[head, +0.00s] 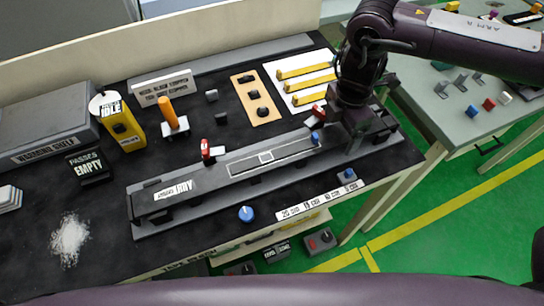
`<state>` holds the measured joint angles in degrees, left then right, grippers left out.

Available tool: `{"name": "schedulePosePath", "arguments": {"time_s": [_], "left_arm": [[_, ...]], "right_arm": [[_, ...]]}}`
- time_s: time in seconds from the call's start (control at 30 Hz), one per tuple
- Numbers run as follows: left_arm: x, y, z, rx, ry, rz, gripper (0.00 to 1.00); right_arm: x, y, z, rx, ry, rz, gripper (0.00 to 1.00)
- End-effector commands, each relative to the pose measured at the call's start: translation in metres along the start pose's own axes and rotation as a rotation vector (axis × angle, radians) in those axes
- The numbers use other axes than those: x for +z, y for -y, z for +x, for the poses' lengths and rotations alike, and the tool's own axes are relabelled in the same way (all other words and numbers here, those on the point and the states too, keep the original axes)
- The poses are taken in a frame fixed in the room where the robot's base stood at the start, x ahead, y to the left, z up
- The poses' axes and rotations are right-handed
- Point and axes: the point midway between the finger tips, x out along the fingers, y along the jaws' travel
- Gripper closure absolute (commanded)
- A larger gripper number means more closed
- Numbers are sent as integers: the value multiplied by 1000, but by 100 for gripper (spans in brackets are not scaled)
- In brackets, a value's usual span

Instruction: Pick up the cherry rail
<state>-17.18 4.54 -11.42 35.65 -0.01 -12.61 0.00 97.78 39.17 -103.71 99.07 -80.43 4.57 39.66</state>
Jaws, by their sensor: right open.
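My right gripper (358,138) reaches in from the upper right, points down and is open over the right end of the long grey fixture (215,176). I cannot make out anything between its fingers. No full-length cherry-coloured rail can be picked out. A small red piece (319,111) shows just left of the gripper, partly hidden by it, and a small upright red piece (206,149) stands at the back edge of the fixture; I cannot tell if either belongs to the cherry rail. Several yellow rails (306,70) lie on a white board at the back. My left gripper is not in view.
A yellow block marked IDLE (122,124), an orange-handled tool (168,113) and a wooden block with black knobs (255,97) stand behind the fixture. A blue knob (246,213) is at the front. White powder (69,237) lies left. A grey-green table (462,105) stands right.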

Motion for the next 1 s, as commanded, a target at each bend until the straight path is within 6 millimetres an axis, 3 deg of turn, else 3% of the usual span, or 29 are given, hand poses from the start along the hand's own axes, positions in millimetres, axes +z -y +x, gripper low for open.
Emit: {"name": "schedulePosePath", "arguments": {"time_s": [0.5,0.9,1.0], "left_arm": [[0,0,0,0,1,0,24],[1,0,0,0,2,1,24],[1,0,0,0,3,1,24]], "right_arm": [[0,0,4,0,0,1,21],[0,0,4,0,0,1,74],[0,0,3,1,-1,1,82]]}}
